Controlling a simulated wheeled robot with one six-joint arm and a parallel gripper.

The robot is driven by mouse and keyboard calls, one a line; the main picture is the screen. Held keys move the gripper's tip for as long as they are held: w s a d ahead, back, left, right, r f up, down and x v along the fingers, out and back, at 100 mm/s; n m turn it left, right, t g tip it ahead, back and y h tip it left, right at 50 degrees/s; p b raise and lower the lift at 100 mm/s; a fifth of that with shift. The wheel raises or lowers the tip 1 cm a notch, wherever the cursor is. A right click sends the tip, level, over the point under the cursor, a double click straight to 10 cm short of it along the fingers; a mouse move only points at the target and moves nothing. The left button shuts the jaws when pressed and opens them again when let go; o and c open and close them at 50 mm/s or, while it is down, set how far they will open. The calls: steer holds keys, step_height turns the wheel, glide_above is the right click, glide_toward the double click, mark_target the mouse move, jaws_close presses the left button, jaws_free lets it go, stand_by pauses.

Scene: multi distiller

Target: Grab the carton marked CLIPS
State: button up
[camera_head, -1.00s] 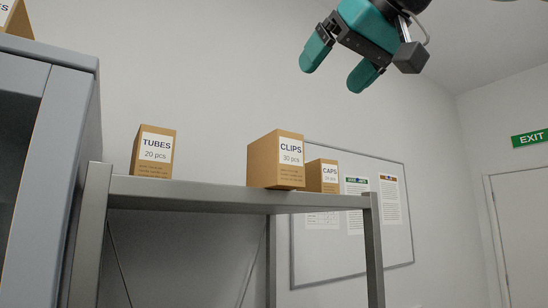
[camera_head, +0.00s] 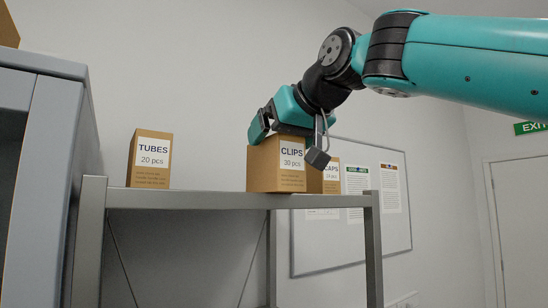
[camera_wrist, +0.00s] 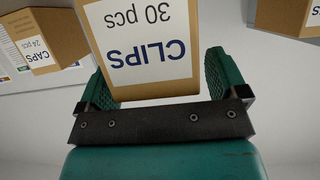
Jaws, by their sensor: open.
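The brown CLIPS carton (camera_head: 272,172) stands upright on the top of the metal shelf (camera_head: 230,200), its white label facing me. In the wrist view the CLIPS carton (camera_wrist: 146,50) appears upside down between the two teal fingers.
A CAPS carton (camera_head: 331,178) stands close by at the right, partly behind the CLIPS carton. A TUBES carton (camera_head: 150,160) stands apart on the left, with free shelf between. A grey cabinet (camera_head: 45,150) is at far left. A whiteboard (camera_head: 400,240) hangs behind.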

steer(key=shift+w+a+f, duration=0.15)
steer(key=shift+w+f, duration=0.05)
steer(key=shift+w, duration=0.05)
steer(key=c, duration=1)
steer(key=shift+r, duration=0.1)
steer(key=shift+c, duration=0.2)
